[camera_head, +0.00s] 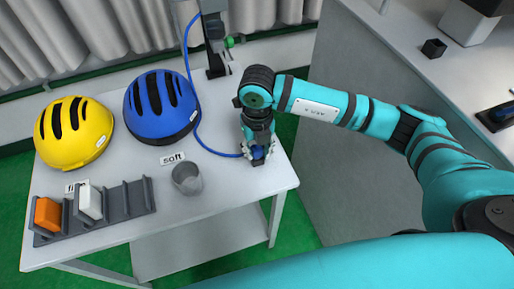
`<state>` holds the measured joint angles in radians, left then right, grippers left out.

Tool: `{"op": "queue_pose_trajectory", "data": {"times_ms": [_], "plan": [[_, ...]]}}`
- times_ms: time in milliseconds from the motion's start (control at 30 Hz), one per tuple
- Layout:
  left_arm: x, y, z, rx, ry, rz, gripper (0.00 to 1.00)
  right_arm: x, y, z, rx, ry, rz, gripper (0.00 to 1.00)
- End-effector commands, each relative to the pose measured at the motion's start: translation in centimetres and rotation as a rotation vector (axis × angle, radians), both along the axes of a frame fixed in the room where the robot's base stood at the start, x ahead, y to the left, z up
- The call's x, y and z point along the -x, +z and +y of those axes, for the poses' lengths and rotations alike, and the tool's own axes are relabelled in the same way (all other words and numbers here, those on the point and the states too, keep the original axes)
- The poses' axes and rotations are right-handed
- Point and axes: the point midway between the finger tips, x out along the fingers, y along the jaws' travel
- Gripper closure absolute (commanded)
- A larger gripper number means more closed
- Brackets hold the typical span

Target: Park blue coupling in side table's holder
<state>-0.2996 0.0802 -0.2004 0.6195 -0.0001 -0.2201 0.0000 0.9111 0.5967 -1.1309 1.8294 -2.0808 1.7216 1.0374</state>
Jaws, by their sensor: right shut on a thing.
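The blue coupling (257,153) is in my right gripper (257,150), low over the right part of the side table (220,215). My right gripper points down and is shut on the coupling. A blue hose (197,105) runs from the coupling across the table and up to a dark stand at the back. The gripper covers most of the coupling and whatever is beneath it, so I cannot tell whether it sits in a holder. My left gripper is not in view.
A yellow helmet (75,133), a blue helmet (161,106), a grey cup (187,179) and a "soft" label (173,158) are on the table. A dark rack (115,209) holds orange (47,216) and white (90,202) blocks. A grey counter (375,60) stands at right.

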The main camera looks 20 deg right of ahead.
Motion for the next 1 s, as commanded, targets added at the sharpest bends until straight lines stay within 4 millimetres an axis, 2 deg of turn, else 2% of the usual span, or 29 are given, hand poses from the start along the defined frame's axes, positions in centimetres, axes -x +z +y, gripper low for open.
{"op": "queue_pose_trajectory", "data": {"times_ms": [33,67,233,500,633,767,1000], "plan": [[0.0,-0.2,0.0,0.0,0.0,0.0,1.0,0.0,-0.2,0.0,0.0,0.0,0.0,0.91],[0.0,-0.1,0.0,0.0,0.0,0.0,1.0,0.0,0.0,0.0,0.0,0.0,0.0,0.69],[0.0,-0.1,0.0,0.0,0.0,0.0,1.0,0.0,0.0,0.0,0.0,0.0,0.0,0.47],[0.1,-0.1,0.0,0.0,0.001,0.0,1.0,0.0,0.0,0.0,0.0,0.0,0.0,0.46],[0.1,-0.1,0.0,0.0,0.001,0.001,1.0,0.0,0.9,0.0,0.0,0.0,-0.002,0.46],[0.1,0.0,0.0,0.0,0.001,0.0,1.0,-0.1,3.2,0.0,-0.001,0.002,-0.005,0.46],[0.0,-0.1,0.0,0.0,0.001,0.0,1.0,-0.1,8.3,0.0,-0.001,0.001,-0.004,0.46]]}}
